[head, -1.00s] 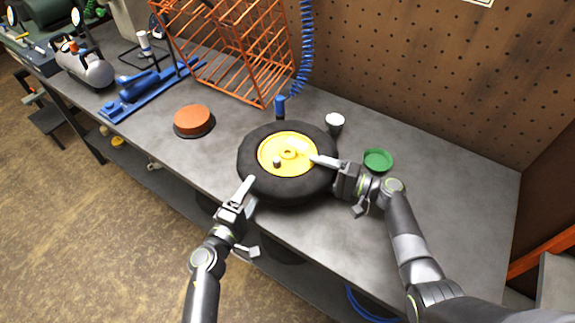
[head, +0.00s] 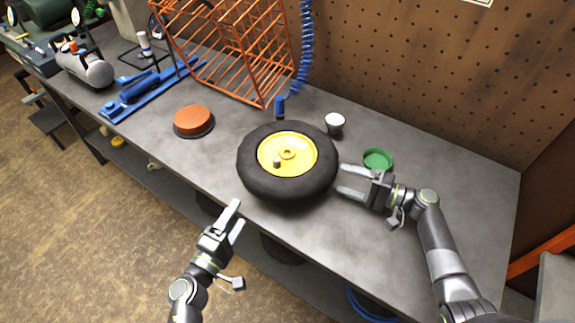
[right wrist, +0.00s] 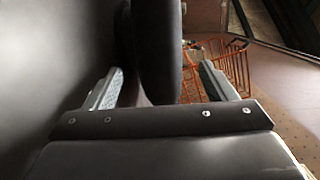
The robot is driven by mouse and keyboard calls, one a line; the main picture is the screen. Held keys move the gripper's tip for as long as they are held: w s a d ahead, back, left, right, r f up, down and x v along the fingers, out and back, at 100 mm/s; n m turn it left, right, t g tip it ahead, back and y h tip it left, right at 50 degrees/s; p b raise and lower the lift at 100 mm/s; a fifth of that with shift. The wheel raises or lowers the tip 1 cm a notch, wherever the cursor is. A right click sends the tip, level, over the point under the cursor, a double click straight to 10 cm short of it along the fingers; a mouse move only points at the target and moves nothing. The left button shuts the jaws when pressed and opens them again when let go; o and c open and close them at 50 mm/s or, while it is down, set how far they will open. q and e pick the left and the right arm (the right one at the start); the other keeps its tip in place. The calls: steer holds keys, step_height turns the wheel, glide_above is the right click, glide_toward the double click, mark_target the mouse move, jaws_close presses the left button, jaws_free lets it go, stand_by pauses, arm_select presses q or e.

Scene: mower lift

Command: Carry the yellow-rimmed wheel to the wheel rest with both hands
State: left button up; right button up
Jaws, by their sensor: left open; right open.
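The yellow-rimmed wheel (head: 287,184) lies flat, its black tyre around a yellow hub, in the middle of the bench near the front edge. An orange round pad on a dark base (head: 193,121) stands to its left; I cannot tell whether this is the wheel rest or whether something lies under the wheel. My left gripper (head: 240,212) is open and empty, in front of the wheel's lower left, apart from it. My right gripper (head: 341,180) is open just right of the tyre. In the right wrist view, the dark tyre (right wrist: 157,50) shows beyond and between the fingers.
An orange wire basket (head: 232,45) stands behind, with a blue coiled hose (head: 302,50) beside it. A white cup (head: 335,123) and a green dish (head: 378,159) stand behind and right. A blue tool (head: 140,88) lies left. The bench's right end is clear.

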steer(key=shift+v, duration=1.8)
